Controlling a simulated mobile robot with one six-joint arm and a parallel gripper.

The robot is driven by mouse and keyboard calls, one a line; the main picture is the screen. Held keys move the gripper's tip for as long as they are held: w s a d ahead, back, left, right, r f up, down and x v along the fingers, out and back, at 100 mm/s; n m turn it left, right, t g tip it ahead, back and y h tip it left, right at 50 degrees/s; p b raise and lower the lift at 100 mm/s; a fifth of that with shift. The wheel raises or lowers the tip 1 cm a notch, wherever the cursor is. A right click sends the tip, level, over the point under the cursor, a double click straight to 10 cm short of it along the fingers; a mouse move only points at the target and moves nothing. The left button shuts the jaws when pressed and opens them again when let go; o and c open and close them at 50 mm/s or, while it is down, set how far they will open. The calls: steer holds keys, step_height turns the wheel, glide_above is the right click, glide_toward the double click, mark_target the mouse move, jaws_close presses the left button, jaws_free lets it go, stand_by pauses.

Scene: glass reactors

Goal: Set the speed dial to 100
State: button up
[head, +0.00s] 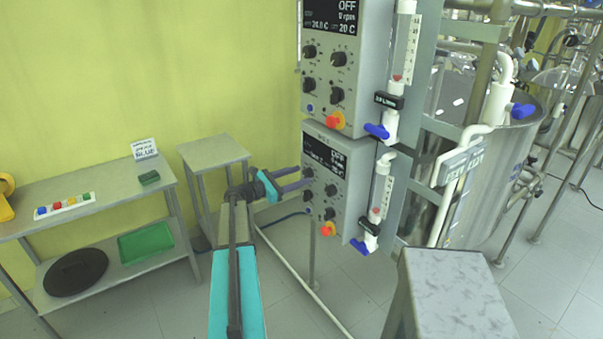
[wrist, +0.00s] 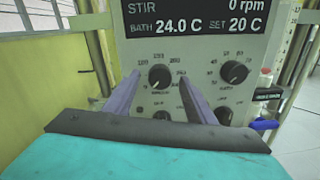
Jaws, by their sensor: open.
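The speed dial (wrist: 160,77) is a round black knob at the upper left of the grey control panel (wrist: 205,50), below the display (wrist: 190,18). Its scale has numbers around it, with 200 near the top. A light mark shows on the knob's face, but I cannot tell its exact setting. The display reads 0 rpm for stir. My gripper (wrist: 159,74) is open, with one finger on each side of the dial and a gap to it; contact is not visible. In the head view, my gripper (head: 303,177) reaches the lower panel (head: 345,212) from the left.
A second knob (wrist: 235,72) sits right of the dial, with smaller knobs below. A red-and-yellow emergency button (head: 328,229) and a blue valve handle (head: 363,247) are lower on the unit. A similar panel (head: 372,60) is above. A small table (head: 212,150) stands left.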

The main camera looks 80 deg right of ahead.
steer(key=shift+x, duration=0.9)
steer(key=c, duration=0.8)
steer(key=shift+w+d, duration=0.1)
steer(key=shift+d, duration=0.1)
steer(key=shift+c, duration=1.2)
steer(key=shift+a, duration=0.15)
